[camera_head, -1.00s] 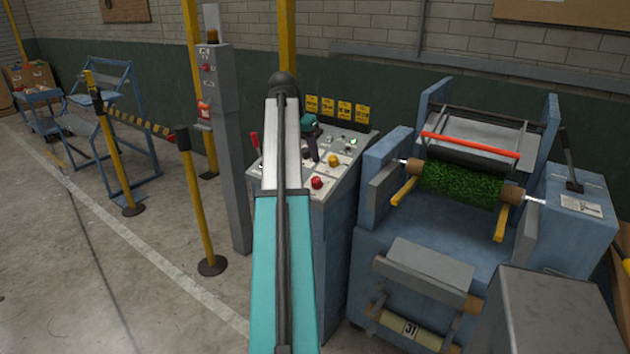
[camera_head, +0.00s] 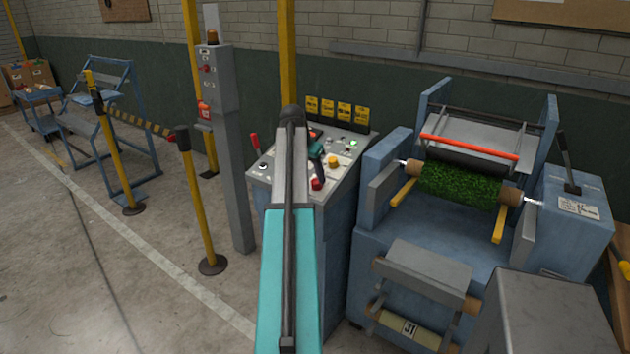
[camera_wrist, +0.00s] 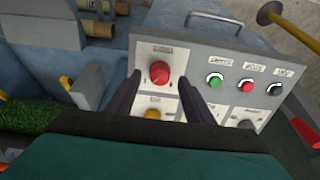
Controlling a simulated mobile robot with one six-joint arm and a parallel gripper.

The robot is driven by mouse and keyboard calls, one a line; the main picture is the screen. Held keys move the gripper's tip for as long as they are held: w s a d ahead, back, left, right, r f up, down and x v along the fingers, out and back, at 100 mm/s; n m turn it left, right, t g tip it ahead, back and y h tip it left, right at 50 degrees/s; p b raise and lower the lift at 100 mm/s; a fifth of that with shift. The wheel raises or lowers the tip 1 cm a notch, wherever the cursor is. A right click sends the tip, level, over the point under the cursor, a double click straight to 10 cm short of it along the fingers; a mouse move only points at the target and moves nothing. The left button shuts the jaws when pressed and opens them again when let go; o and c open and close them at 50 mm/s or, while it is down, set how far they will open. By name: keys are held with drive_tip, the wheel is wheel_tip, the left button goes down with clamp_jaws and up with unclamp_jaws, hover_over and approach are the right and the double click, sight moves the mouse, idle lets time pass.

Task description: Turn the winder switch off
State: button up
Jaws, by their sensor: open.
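The sloped control panel (camera_head: 334,180) carries several knobs and buttons. In the wrist view a row of three small switches, one green (camera_wrist: 214,82), one red (camera_wrist: 247,86) and one black (camera_wrist: 275,88), sits under small labels I cannot read, so I cannot tell which is the winder switch. My gripper (camera_wrist: 160,84) is open, its dark fingers on either side of a large red button (camera_wrist: 160,71). Contact cannot be told. In the head view my gripper (camera_head: 317,168) is low over the panel beside that button (camera_head: 317,184). My arm hides part of the panel there.
A yellow knob (camera_wrist: 153,113) lies close to the fingers. A red lever (camera_head: 255,142) stands at the panel's left side. The blue machine with a green turf roll (camera_head: 460,186) is right of the panel. A grey post (camera_head: 233,150) stands left.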

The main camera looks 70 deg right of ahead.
sight(315, 182)
drive_tip(key=shift+p+x, duration=0.35)
drive_tip(key=shift+x, duration=1.75)
drive_tip(key=c, duration=1.1)
drive_tip(key=shift+o, duration=0.3)
